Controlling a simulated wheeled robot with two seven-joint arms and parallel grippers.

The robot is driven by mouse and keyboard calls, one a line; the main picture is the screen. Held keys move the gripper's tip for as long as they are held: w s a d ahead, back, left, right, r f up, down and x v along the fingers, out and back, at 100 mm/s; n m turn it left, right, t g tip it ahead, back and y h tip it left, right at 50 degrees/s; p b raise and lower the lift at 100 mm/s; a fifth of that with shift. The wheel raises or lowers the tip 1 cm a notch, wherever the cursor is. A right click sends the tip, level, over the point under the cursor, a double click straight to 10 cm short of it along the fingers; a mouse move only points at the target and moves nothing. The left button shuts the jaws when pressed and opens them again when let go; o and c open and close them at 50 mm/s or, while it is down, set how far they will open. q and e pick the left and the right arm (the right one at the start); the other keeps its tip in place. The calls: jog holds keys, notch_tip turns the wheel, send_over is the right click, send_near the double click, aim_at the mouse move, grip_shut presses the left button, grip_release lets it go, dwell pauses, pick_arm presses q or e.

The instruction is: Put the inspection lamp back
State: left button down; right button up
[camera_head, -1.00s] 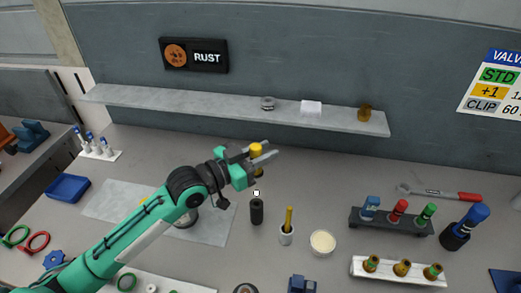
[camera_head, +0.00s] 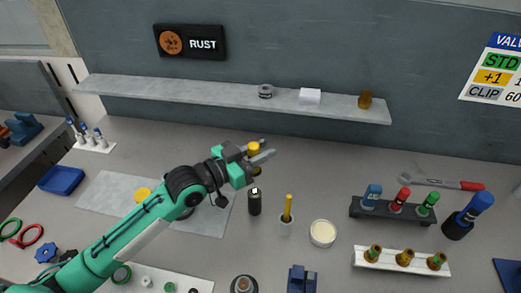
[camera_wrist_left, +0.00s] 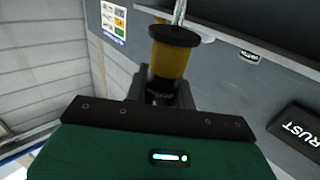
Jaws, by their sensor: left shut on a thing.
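My left gripper (camera_head: 260,157) is shut on a yellow and black cylinder (camera_head: 254,147), which looks to be the inspection lamp. It is held above the back of the bench, below the shelf. In the left wrist view the lamp (camera_wrist_left: 174,58) stands between the fingers, with a black round end and a yellow body; its lower part is hidden by the gripper. A black upright cylinder (camera_head: 255,204) with a small pale patch at its top stands on the bench just in front of the gripper. My right gripper is not in view.
The wall shelf (camera_head: 200,98) carries a grey ring (camera_head: 265,91), a white block (camera_head: 310,96) and an amber jar (camera_head: 366,100). The back bench is mostly clear.

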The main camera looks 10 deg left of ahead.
pick_arm(q)
jog(key=shift+f+b, duration=0.5)
jog(key=shift+f, duration=0.3)
jog(key=shift+f+b, duration=0.4)
jog(key=shift+f, duration=0.25)
jog(key=shift+f+b, duration=0.7)
jog(key=shift+f, duration=0.45)
jog(key=shift+f+b, duration=0.85)
jog(key=shift+f, duration=0.75)
